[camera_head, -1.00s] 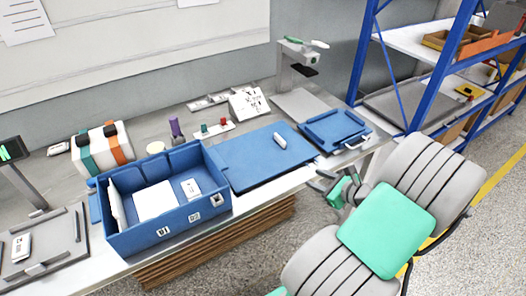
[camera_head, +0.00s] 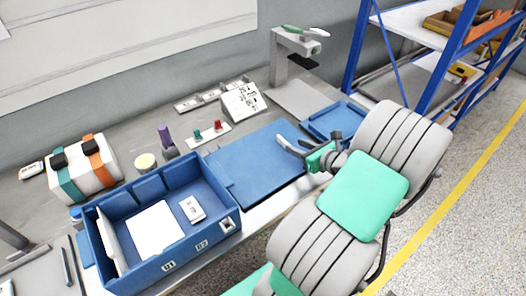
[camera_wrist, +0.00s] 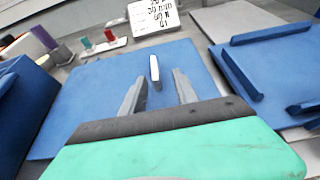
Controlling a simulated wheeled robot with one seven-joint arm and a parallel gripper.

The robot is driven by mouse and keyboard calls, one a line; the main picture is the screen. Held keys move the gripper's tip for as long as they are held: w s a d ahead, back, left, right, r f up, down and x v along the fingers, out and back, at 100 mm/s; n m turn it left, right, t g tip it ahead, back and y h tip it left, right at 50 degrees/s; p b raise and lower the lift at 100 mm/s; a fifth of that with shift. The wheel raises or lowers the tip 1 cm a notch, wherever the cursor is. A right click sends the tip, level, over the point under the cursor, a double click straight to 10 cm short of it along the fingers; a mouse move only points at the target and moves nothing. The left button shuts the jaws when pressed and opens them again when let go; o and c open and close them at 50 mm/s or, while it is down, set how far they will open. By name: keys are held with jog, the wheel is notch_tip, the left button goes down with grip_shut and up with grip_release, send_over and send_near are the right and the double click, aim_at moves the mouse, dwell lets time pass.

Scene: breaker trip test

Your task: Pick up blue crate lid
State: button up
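The blue crate lid (camera_head: 250,165), a flat blue panel, lies on the bench right of the open blue crate (camera_head: 215,238). In the wrist view the lid (camera_wrist: 85,95) spreads below my fingers, with a small white upright handle (camera_wrist: 154,68) on it. My gripper (camera_head: 293,146) is over the lid's right part in the head view. In the wrist view my gripper (camera_wrist: 160,88) is open, its two grey fingers apart, and the handle shows between and beyond their tips. I cannot tell the gap between fingers and handle. My gripper covers part of the lid's near edge.
A blue tray (camera_head: 335,121) with raised bars lies right of the lid. Behind the lid stand a printed card (camera_head: 244,101), a red and green button strip (camera_head: 208,134) and a grey stand (camera_head: 290,60). The crate holds a white sheet and a small white device.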

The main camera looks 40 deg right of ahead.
aim_at(286, 142)
jog(key=x, duration=0.4)
jog(key=a+x, duration=0.1)
jog(key=x, duration=0.1)
jog(key=shift+w+r, duration=0.15)
jog(key=shift+w, duration=0.25)
jog(key=shift+c, duration=0.5)
grip_shut()
dwell(0.4)
